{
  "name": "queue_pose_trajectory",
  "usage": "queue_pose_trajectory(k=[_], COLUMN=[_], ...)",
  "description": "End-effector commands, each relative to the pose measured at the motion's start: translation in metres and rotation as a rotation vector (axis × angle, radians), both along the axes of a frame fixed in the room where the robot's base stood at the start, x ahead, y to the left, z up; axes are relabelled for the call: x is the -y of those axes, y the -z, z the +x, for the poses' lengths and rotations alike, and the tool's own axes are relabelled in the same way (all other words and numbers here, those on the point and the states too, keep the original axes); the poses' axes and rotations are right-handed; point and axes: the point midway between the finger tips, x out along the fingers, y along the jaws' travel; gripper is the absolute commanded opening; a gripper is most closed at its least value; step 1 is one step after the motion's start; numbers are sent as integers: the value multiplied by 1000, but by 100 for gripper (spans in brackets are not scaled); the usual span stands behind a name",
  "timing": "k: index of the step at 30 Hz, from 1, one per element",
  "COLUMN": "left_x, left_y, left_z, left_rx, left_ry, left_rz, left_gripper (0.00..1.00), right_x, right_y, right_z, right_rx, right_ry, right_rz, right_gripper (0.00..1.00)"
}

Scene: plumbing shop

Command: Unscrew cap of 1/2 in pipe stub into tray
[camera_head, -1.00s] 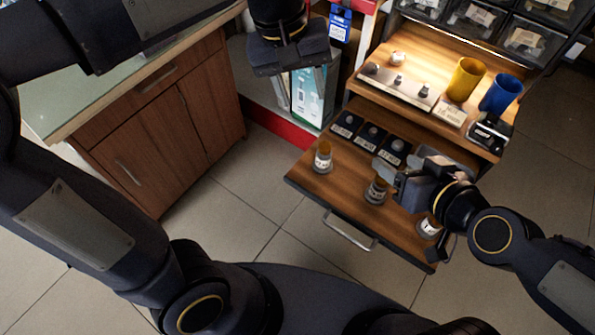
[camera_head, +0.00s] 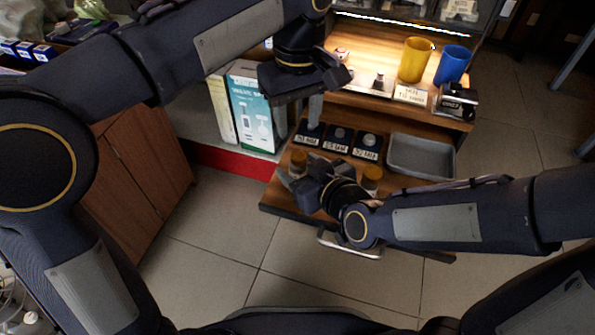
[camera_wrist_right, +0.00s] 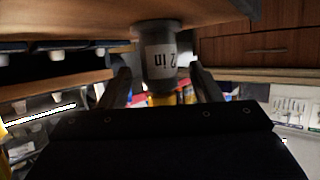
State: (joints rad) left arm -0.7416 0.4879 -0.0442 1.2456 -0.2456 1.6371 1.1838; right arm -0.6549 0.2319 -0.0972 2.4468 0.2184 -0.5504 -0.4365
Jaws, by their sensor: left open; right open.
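A pipe stub with a brown-orange cap (camera_head: 298,158) stands upright at the left of the pulled-out wooden board. In the right wrist view its grey body carries a white label (camera_wrist_right: 160,62) reading "2 in", the rest turned away, and its yellowish cap (camera_wrist_right: 163,99) shows. My right gripper (camera_head: 303,174) is open with one finger on each side of this stub; contact cannot be told. A second capped stub (camera_head: 372,176) stands to the right, partly behind my right arm. The grey tray (camera_head: 425,158) is empty at the back right. My left gripper (camera_head: 300,84) is open above the board's back left.
Several black card-fronted blocks, including one at the right (camera_head: 367,146), line the board's back. A yellow cup (camera_head: 414,60) and a blue cup (camera_head: 452,66) stand on the upper shelf. A boxed product (camera_head: 252,108) stands left. My right arm crosses the board's front right.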

Motion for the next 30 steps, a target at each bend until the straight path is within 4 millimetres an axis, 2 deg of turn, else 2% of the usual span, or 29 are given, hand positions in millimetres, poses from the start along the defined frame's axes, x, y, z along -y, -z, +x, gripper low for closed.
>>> queue_pose_trajectory(k=[5,13,26,29,30], left_x=[0,0,0,0,0], left_y=[0,0,0,0,0], left_z=[0,0,0,0,0], left_rx=[0,0,0,0,0], left_ry=[0,0,0,0,2], left_rz=[0,0,0,0,0], left_gripper=[44,44,44,42,37], right_x=[-6,-7,-7,-7,-7], right_y=[5,5,5,5,6], right_z=[9,10,10,10,10], right_rx=[0,0,-1,-1,-1], right_ry=[0,-1,-1,-1,-1], right_rz=[0,0,1,1,1], right_gripper=[58,58,3,0,0])
